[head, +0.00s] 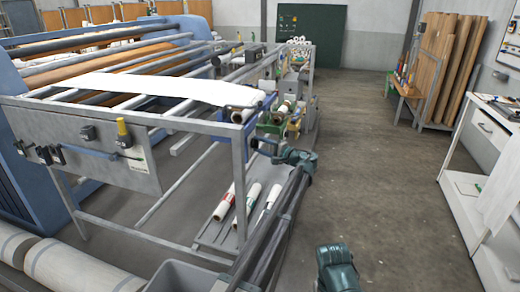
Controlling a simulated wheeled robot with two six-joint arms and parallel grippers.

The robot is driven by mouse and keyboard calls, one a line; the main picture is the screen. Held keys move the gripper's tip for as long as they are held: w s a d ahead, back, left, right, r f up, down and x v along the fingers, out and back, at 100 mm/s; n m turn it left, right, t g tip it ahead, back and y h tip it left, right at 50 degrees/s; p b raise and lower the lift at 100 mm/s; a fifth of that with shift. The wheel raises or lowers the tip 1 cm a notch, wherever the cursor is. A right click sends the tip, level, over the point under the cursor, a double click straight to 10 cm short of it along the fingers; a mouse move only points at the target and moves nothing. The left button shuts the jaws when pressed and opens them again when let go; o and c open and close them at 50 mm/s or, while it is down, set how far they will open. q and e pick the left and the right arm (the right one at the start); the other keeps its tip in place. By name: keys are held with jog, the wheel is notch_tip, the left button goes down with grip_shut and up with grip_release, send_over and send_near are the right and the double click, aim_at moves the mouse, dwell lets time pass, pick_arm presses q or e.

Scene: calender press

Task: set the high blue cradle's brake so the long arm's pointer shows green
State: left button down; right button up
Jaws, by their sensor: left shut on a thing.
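The high blue cradle (240,113) sits at the right front end of the press frame and carries the end of a roll. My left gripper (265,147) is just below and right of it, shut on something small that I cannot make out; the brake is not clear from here. A long blue-grey arm (88,152) lies along the grey front panel. Its right end is by a small pale plate (136,158) with green and yellow marks. The colour its pointer shows is too small to tell. My right gripper is not in view.
A white sheet (160,88) runs over the rollers. A green cradle (270,128) stands beside the blue one. Several white rolls (247,197) lie on the low shelf beneath. A white bench (480,190) stands at the right. The aisle floor between is clear.

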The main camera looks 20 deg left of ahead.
pick_arm(q)
jog(key=shift+f+n, duration=0.1)
jog(key=shift+n, duration=0.4)
jog(key=shift+c, duration=1.6)
grip_release()
jog(key=shift+d, duration=0.1)
jog(key=v, duration=1.3)
jog(key=shift+s+d+f, duration=0.2)
jog(key=shift+d+f, duration=0.05)
jog(key=shift+d, duration=0.05)
